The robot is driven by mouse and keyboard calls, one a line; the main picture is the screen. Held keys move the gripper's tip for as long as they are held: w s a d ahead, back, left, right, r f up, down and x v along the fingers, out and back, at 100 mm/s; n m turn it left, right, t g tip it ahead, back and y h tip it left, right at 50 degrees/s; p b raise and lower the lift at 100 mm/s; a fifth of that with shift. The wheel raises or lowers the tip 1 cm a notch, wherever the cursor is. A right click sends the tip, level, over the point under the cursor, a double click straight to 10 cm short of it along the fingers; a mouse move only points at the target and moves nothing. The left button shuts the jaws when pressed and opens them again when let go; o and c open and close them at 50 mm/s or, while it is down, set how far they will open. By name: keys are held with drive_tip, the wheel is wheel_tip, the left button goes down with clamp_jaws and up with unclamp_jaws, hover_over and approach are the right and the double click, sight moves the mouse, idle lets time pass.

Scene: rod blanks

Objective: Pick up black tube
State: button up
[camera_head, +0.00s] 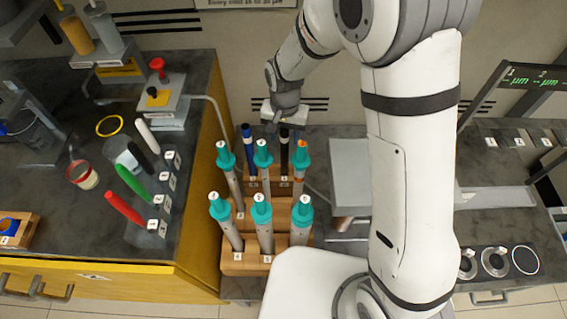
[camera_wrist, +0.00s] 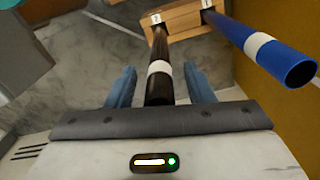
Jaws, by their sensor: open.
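The black tube (camera_wrist: 158,75) has a white band and stands in a wooden block (camera_wrist: 185,18) with number labels. In the head view the same tube (camera_head: 284,150) stands at the back of the stepped wooden rack. My gripper (camera_wrist: 162,78) is open, with one blue finger on each side of the black tube. I see a gap on both sides, so the fingers do not seem to touch it. In the head view my gripper (camera_head: 281,122) is just above and behind the tube's top, and its fingers are hard to make out.
A blue tube (camera_head: 247,142) with a white band stands close beside the black one; its end also shows in the wrist view (camera_wrist: 280,60). Several grey tubes with teal caps (camera_head: 262,208) fill the front rows. White, black, green and red rods (camera_head: 125,208) stand on the left bench.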

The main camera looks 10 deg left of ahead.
drive_tip(key=shift+f, duration=0.6)
drive_tip(key=shift+c, duration=0.6)
clamp_jaws()
